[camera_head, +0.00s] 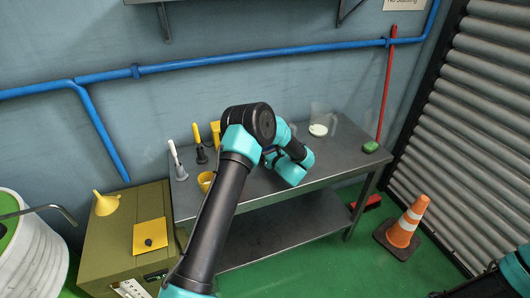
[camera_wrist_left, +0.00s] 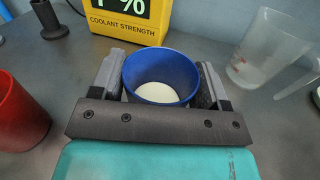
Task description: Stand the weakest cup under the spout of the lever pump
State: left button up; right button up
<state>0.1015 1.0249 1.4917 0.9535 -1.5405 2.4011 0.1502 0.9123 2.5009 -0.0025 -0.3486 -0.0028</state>
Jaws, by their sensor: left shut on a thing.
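In the left wrist view my left gripper (camera_wrist_left: 160,76) is shut on a blue cup (camera_wrist_left: 163,68), which is upright with a pale liquid inside. A red cup (camera_wrist_left: 20,112) stands to its left. A yellow meter (camera_wrist_left: 133,22) marked "COOLANT STRENGTH" is behind; its number is cut off, only a % sign clear. In the head view a yellow cup (camera_head: 205,181) is on the grey cart (camera_head: 345,152); my left arm hides the blue and red cups. I cannot make out which thing is the lever pump. My right gripper is out of view.
A clear jug (camera_head: 321,122) stands to the right on the cart. A white-topped stand (camera_head: 175,155) and a yellow-topped stand (camera_head: 198,140) are at its left. A green cabinet (camera_head: 100,240) holds a yellow funnel (camera_head: 106,203).

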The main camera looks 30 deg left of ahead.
pick_arm(q)
jog(key=shift+r, duration=0.7)
jog(key=s+d+r, duration=0.2)
jog(key=s+d, duration=0.6)
jog(key=s, duration=0.5)
jog(key=shift+s+d, duration=0.15)
jog(key=shift+s, duration=0.15)
jog(key=shift+r, duration=0.1)
dwell(1.2)
